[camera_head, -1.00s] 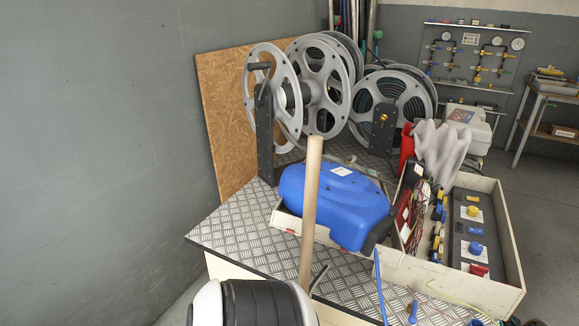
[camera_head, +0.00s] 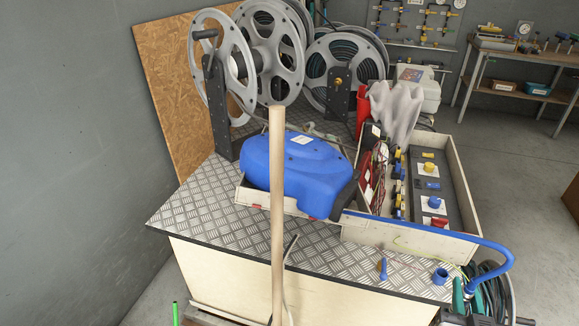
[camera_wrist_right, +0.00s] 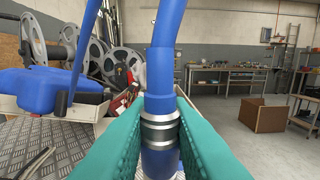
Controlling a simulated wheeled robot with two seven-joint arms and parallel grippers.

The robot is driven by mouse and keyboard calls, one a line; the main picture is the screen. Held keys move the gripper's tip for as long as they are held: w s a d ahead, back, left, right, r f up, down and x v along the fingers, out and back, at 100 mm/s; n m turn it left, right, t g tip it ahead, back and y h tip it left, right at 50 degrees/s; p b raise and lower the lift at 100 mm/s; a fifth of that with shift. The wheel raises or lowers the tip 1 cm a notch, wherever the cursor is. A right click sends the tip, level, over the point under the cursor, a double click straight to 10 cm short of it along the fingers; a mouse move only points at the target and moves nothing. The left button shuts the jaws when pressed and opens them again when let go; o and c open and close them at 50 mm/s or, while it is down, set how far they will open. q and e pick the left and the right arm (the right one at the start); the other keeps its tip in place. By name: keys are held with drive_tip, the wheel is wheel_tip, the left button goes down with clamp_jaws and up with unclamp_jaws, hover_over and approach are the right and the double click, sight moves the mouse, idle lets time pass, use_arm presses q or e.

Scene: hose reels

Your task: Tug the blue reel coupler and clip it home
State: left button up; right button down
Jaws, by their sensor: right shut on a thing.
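The blue hose reel (camera_head: 300,168) sits on the metal-plated bench. Its blue hose (camera_head: 440,232) runs right, past the open crate, and bends down at the bench's right end. My right gripper (camera_head: 466,291) is there, its teal fingers shut on the blue coupler at the hose end. In the right wrist view, the coupler (camera_wrist_right: 160,132) with silver rings stands upright between both fingers (camera_wrist_right: 160,140), the hose rising from it. A small blue cup-shaped piece (camera_head: 440,276) is on the bench, left of the gripper. My left gripper is not in view.
A wooden pole (camera_head: 277,215) stands in front of the reel. The open crate (camera_head: 462,185) holds a panel with coloured connectors. Large grey reels (camera_head: 270,50) stand behind. Dark coiled hose (camera_head: 492,298) is close to my right gripper. The front plating is mostly clear.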

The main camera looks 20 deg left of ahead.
drive_tip(key=shift+a, duration=0.1)
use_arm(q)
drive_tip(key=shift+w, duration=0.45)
use_arm(e)
drive_tip(key=shift+w, duration=0.1)
